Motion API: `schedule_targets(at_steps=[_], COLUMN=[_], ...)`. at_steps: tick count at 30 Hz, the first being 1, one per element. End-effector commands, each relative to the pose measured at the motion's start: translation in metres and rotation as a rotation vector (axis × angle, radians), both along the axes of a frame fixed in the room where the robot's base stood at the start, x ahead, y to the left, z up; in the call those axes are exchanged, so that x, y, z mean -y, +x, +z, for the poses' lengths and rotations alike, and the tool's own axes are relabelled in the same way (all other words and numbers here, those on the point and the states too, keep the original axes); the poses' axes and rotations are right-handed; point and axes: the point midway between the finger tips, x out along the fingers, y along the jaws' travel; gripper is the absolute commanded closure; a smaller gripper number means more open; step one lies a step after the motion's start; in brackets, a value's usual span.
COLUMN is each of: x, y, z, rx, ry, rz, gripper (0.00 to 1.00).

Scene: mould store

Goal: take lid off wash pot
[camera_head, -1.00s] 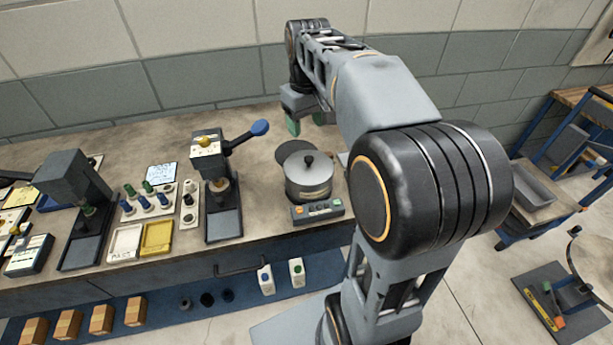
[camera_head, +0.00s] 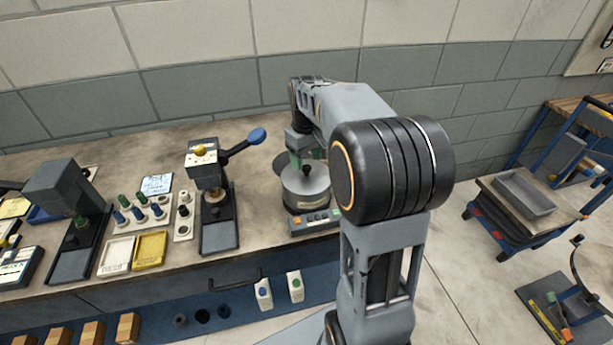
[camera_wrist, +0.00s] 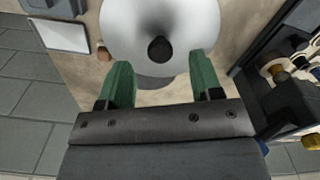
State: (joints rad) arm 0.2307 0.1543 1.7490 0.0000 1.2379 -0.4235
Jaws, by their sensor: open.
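The wash pot (camera_head: 298,198) is a grey metal pot standing on the bench behind a small button panel. Its lid (camera_head: 314,183) is on it, with a dark round knob (camera_head: 306,170). In the wrist view the lid (camera_wrist: 188,22) shows from above with the knob (camera_wrist: 159,49) near the top middle. My gripper (camera_wrist: 162,75) is open, with green fingers to the left and right, slightly short of the knob and not touching it in the picture.
A button panel (camera_head: 315,221) sits right in front of the pot. A dark disc (camera_head: 280,165) lies behind the pot at left. A lever press (camera_head: 221,235) with a blue-knobbed handle (camera_head: 257,136) stands to the left. The wall (camera_head: 300,60) is close behind the bench.

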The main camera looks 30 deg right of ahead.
Motion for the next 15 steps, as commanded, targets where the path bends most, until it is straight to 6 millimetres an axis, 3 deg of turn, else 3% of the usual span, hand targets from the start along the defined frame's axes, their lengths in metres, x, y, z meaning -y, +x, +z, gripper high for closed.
schedule_targets(at_steps=[7, 15], x=[-0.001, -0.001], y=[0.0, 0.0], z=[-0.033, -0.042], rx=[-0.003, -0.001], ry=[0.001, 0.0], rz=[0.0, 0.0], gripper=[0.41, 0.41])
